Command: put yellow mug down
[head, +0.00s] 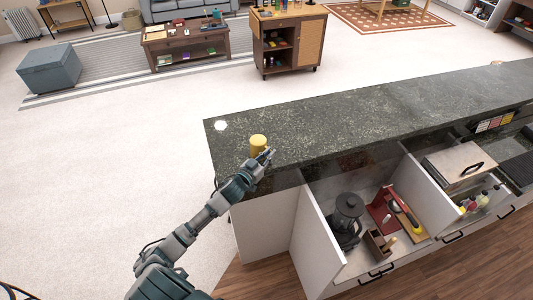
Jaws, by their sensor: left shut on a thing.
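The yellow mug (258,142) is upright at the left end of the dark stone bar counter (330,125). My left gripper (266,156) reaches in from the lower left and is shut on the mug at its near side. The fingers partly hide the mug's lower part, so I cannot tell whether its base touches the counter. My right gripper is not in view.
A small white round thing (220,125) lies near the counter's left corner. The counter to the right of the mug is clear. Below, open compartments hold a black blender (347,215) and a red stand (380,207).

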